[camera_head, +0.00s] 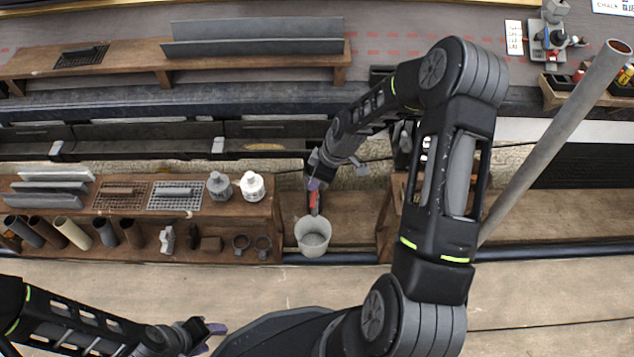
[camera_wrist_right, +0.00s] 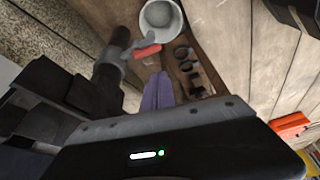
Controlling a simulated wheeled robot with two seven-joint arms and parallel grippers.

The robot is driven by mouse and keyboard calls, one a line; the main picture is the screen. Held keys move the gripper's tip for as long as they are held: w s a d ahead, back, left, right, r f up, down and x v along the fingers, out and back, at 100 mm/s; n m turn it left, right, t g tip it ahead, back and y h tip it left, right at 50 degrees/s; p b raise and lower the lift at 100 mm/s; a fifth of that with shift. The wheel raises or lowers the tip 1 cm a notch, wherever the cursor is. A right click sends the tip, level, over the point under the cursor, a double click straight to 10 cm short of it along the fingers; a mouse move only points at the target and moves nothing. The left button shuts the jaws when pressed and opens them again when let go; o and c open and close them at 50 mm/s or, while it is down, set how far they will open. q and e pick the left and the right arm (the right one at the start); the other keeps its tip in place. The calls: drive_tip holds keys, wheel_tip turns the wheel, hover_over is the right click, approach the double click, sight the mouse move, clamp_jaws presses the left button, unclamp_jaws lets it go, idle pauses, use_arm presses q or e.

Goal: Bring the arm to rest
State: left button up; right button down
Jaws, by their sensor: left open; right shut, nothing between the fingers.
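My right arm reaches up and over to the lower shelf in the head view. Its gripper (camera_head: 315,184) is above the white bucket (camera_head: 313,237). In the right wrist view the purple fingers (camera_wrist_right: 158,92) are together with nothing between them. A red part (camera_head: 314,203) shows just below these fingers, above the bucket; the wrist view shows a red piece (camera_wrist_right: 147,50) beside a dark tube, apart from the fingers. My left gripper (camera_head: 214,328) is low at the front left, open and empty, clear of the shelves.
A long grey pipe (camera_head: 555,140) leans at right beside my right arm. A bench (camera_head: 110,60) with grey channels stands behind. The front floor is clear.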

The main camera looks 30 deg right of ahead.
idle(0.4)
drive_tip(key=s+a+f+m+g+y, duration=0.1)
drive_tip(key=s+a+f+m, duration=0.35)
drive_tip(key=s+a, duration=0.65)
drive_tip(key=s+a+f+m+g, duration=0.1)
drive_tip(key=s+a+f+m, duration=0.4)
drive_tip(key=s+a, duration=0.65)
use_arm(q)
wheel_tip(320, 180, up, 31)
drive_tip(key=s+d+p, duration=0.1)
drive_tip(key=s+p, duration=0.1)
drive_tip(key=p, duration=2.8)
drive_tip(key=shift+d+g+p, duration=0.3)
drive_tip(key=shift+d+p, duration=0.1)
use_arm(e)
wheel_tip(320, 180, up, 32)
drive_tip(key=a, duration=0.2)
drive_tip(key=shift+a+f+y, duration=0.15)
drive_tip(key=shift+a+y, duration=0.15)
drive_tip(key=shift+y, duration=0.1)
use_arm(q)
drive_tip(key=shift+f, duration=0.1)
use_arm(e)
drive_tip(key=shift+w+m, duration=0.15)
drive_tip(key=shift+m, duration=0.1)
